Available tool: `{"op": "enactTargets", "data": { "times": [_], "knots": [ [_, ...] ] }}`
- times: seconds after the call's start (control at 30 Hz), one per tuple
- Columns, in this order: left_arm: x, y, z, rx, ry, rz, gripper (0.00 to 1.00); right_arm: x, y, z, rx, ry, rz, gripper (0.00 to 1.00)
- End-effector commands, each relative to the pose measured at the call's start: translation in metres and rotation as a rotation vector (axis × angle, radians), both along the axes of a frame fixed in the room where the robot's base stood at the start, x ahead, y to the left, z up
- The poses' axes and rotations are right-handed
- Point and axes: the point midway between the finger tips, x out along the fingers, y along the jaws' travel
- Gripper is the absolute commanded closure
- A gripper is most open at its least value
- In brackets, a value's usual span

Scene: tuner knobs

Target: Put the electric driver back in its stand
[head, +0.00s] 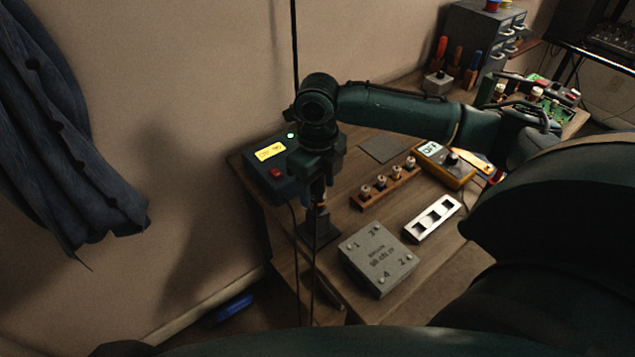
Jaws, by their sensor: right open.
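My right arm reaches in from the right, and its gripper (317,190) points down over the table's left part. The gripper is open. A slim dark upright shape with a small orange-brown band (319,208) shows just below the fingers; it looks like the electric driver, but the gripper covers most of it. Under it is a dark flat base (318,232), probably the driver's stand. I cannot tell whether the driver touches the fingers or sits fully in the stand. My left gripper is out of view.
A dark box with a yellow display (269,152) stands behind left. A grey numbered box (378,260), white slotted plate (432,218), knob rack (385,186) and yellow meter (444,165) lie to the right. Thin dark cables (297,260) hang by the table's left edge.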

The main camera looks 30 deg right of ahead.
Motion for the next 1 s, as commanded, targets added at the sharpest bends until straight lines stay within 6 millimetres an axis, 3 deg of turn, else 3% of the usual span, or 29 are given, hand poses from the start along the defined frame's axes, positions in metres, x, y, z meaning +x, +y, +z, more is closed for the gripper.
{"op": "enactTargets", "data": {
  "times": [0.17,0.23,0.5,0.7,1.0],
  "knots": [
    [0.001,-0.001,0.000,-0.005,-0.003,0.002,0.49,0.000,0.000,0.000,0.000,0.000,0.000,0.46],
    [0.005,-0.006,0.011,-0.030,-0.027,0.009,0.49,0.001,0.000,0.003,0.001,-0.003,0.000,0.46],
    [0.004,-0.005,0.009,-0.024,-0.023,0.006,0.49,0.001,0.000,0.070,0.000,-0.007,0.000,0.46],
    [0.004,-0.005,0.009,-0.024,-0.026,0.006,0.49,0.001,0.000,0.110,0.000,-0.004,0.001,0.46],
    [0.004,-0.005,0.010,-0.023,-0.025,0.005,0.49,0.000,0.000,0.132,0.000,-0.001,0.000,0.46]
  ]
}}
